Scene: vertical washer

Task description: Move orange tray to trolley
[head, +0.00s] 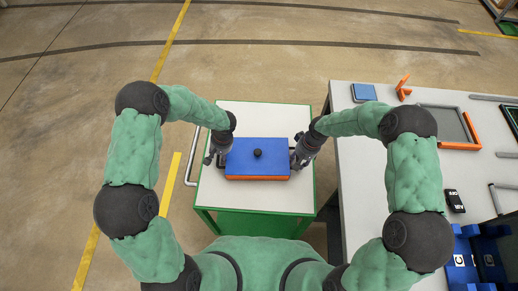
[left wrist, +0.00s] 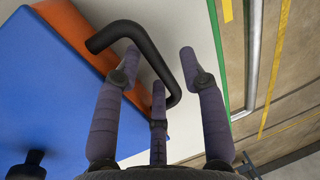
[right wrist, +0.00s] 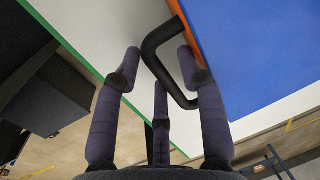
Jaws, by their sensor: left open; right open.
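The orange tray (head: 257,178) rests flat on the trolley's white top (head: 262,114), with a blue lid (head: 275,153) and black knob over it. Black bar handles stick out from its two ends. My left gripper (head: 217,158) is at its left end, open; the left wrist view shows the left handle (left wrist: 125,30) passing between its spread fingers. My right gripper (head: 298,159) is at the right end, open; the right wrist view shows the right handle (right wrist: 152,50) between its fingers. I cannot tell whether any finger touches a handle.
The trolley has a green frame and a metal push bar (head: 190,165) on its left. Open floor lies beyond the trolley.

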